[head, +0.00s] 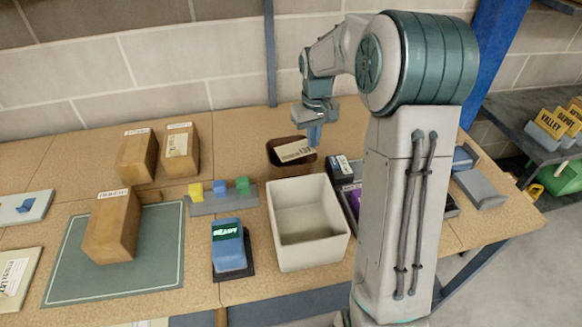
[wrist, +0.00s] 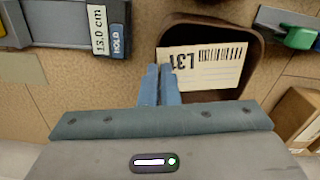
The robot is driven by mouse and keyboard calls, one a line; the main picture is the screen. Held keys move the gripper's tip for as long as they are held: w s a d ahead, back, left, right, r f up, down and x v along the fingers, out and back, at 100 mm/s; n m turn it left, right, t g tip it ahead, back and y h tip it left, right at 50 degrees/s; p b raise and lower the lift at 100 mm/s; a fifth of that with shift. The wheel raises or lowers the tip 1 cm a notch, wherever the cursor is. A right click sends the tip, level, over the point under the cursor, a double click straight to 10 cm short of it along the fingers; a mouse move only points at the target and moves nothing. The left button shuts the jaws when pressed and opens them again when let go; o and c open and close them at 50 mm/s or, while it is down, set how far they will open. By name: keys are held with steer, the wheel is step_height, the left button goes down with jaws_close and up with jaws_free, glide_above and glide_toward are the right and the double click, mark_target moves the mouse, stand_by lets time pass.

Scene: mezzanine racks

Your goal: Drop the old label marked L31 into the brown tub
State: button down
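The old label (wrist: 208,68) is a cream card with a barcode and the mark L31. My gripper (wrist: 160,72) has its two blue fingers close together at the label's marked end, and they appear shut on it. In the wrist view the label covers part of the mouth and near rim of the brown tub (wrist: 257,62). In the head view my gripper (head: 314,140) points down at the right of the brown tub (head: 292,170), with the label (head: 295,150) at the tub's mouth. The exact grip is partly hidden.
A larger empty cream bin (head: 312,262) stands in front of the tub. A rack with coloured blocks (head: 222,200) and a device reading READY (head: 228,248) are to the left. Wooden blocks (head: 112,225) stand farther left. A small dark device (head: 341,168) is close on the tub's right.

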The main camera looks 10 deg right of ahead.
steer(key=c, duration=1.6)
jaws_free()
step_height(320, 180, up, 14)
steer(key=shift+f+b, duration=0.1)
steer(key=shift+b, duration=0.2)
steer(key=s+a+f+t, duration=0.1)
steer(key=s+f, duration=0.1)
steer(key=s, duration=0.6)
steer(key=s+a+f+m+t, duration=0.1)
steer(key=s+a+f, duration=0.1)
steer(key=s, duration=0.7)
steer(key=s+a+f+m+t, duration=0.1)
steer(key=s+f, duration=0.3)
steer(key=s, duration=0.5)
steer(key=shift+s+a+f, duration=0.1)
steer(key=shift+s+a, duration=0.15)
steer(key=shift+a, duration=0.05)
